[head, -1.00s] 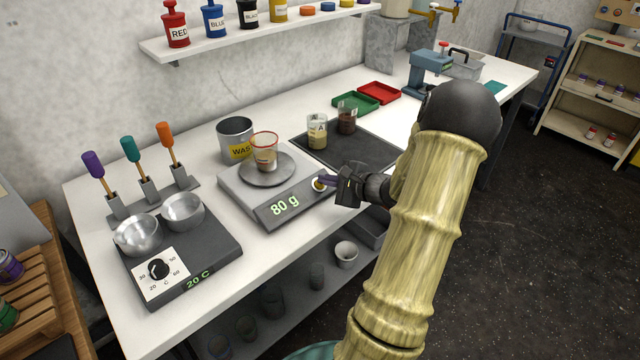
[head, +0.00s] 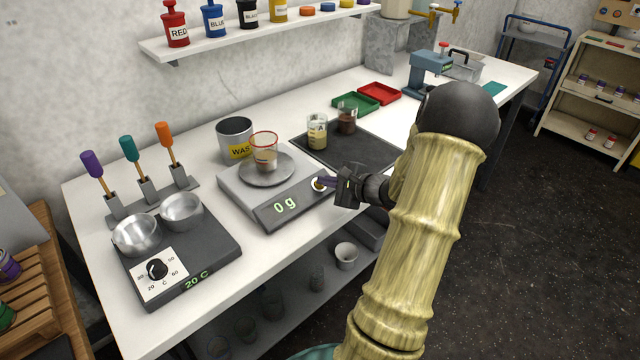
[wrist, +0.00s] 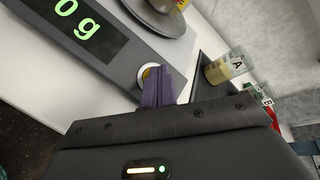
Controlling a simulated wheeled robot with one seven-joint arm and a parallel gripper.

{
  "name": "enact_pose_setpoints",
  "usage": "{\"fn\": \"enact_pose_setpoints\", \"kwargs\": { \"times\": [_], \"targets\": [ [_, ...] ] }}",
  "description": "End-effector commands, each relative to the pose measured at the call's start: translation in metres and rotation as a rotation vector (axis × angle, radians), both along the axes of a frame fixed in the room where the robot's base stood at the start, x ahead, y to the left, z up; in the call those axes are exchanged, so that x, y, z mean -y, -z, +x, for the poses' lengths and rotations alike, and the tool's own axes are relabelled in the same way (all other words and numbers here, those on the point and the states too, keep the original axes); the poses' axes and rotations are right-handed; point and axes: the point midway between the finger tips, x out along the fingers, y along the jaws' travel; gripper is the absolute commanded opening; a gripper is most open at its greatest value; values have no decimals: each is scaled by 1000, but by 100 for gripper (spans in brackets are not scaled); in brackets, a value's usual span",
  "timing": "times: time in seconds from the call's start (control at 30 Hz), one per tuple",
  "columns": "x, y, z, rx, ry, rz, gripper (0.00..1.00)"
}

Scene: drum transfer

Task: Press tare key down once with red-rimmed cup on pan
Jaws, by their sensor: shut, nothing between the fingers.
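The red-rimmed cup (head: 264,150) stands upright on the round pan (head: 267,172) of the scale, with some brownish contents low in it. The scale's display (head: 286,206) reads 0 g. The tare key (head: 318,184) is a round, light-rimmed yellow button at the right of the scale's front face. It also shows in the wrist view (wrist: 148,72), partly covered by my fingers. My gripper (head: 328,182) is shut and empty, with its purple fingertips at the key. In the wrist view the fingertips (wrist: 157,72) overlap the key; I cannot tell how far it is pressed.
A waste can (head: 235,137) stands behind the scale. A dark mat (head: 350,155) with two beakers lies to the right. A hotplate (head: 205,250) with two metal bowls stands at left. Green (head: 356,102) and red trays lie farther back.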

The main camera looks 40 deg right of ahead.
Motion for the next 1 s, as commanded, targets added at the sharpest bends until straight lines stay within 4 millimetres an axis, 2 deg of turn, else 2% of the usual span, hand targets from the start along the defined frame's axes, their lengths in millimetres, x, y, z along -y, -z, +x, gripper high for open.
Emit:
{"fn": "enact_pose_setpoints", "kwargs": {
  "times": [1.0],
  "targets": [
    [1,-20,-9,-1,1,0,0]
  ]
}}
